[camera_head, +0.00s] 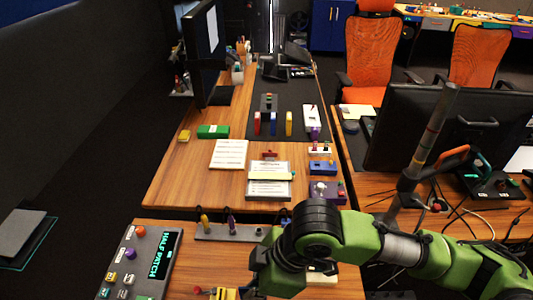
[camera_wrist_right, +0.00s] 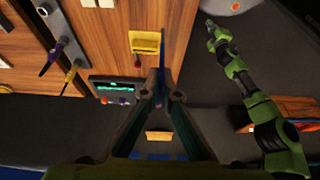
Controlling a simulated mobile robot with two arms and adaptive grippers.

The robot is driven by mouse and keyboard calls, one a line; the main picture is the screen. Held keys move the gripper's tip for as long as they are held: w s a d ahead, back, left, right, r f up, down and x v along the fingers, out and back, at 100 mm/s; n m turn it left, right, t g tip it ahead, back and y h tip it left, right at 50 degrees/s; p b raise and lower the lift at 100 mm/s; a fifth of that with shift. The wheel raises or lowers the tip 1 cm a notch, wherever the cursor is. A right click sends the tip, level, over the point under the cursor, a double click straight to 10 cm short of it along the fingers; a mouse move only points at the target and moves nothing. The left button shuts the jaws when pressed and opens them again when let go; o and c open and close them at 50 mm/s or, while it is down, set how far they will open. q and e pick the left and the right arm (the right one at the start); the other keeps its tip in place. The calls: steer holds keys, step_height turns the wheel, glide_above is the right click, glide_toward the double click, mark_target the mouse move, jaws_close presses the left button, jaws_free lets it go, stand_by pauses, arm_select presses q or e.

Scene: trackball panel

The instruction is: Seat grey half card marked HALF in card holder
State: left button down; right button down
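In the right wrist view my right gripper (camera_wrist_right: 161,98) has its two fingertips close together on a thin dark-blue piece (camera_wrist_right: 161,58) seen edge-on. I cannot read a HALF mark on it. A yellow block-like fixture (camera_wrist_right: 145,42) lies beside that piece on the wooden desk; it also shows at the bottom of the head view (camera_head: 222,294). I cannot tell whether it is the card holder. In the head view my right arm's green links hide the right gripper. A green arm reaches up the right of the wrist view; its end (camera_wrist_right: 212,28) is too small to read.
A grey strip with several coloured plugs (camera_head: 245,233) lies above the fixture. White sheets (camera_head: 229,154), a green box (camera_head: 213,131) and coloured upright pieces (camera_head: 289,123) occupy the far desk.

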steer(key=w+d+r+m+t+h, duration=0.1)
steer(key=w+d+r+m, duration=0.2)
steer(key=d+m, duration=0.3)
steer(key=w+d+r+m+t+h, duration=0.2)
steer(key=w+d+r+m, duration=0.2)
steer(key=d, duration=0.5)
steer(key=w+d+r+m+t+h, duration=0.1)
steer(key=w+d+r+m, duration=0.2)
steer(key=d+m, duration=0.5)
steer(key=shift+w+r, duration=0.35)
steer(key=shift+w, duration=0.4)
steer(key=shift+f, duration=0.1)
